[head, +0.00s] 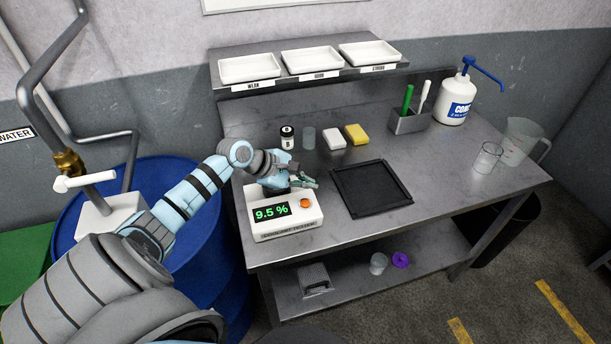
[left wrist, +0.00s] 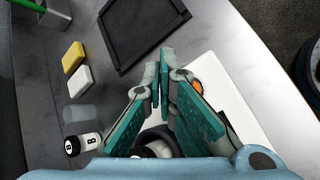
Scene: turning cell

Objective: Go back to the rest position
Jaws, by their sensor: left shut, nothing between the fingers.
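My left gripper (head: 309,183) is over the coolant tester (head: 285,226), a white box at the left front of the steel bench. Its display reads 9.5 % in green, and an orange button sits beside it. In the left wrist view the left gripper (left wrist: 162,75) has its teal fingers together with nothing between them. Behind the fingers a dark round part shows on the white tester (left wrist: 235,105), partly hidden by them. I cannot tell whether the fingers touch the tester. My right gripper is not in view.
A black tray (head: 371,211) lies right of the tester. A small labelled bottle (head: 287,138), a grey translucent cup (head: 308,138), a white block (head: 335,138) and a yellow sponge (head: 356,134) stand behind. Blue drums (head: 215,235) stand left of the bench. The bench's right front is clear.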

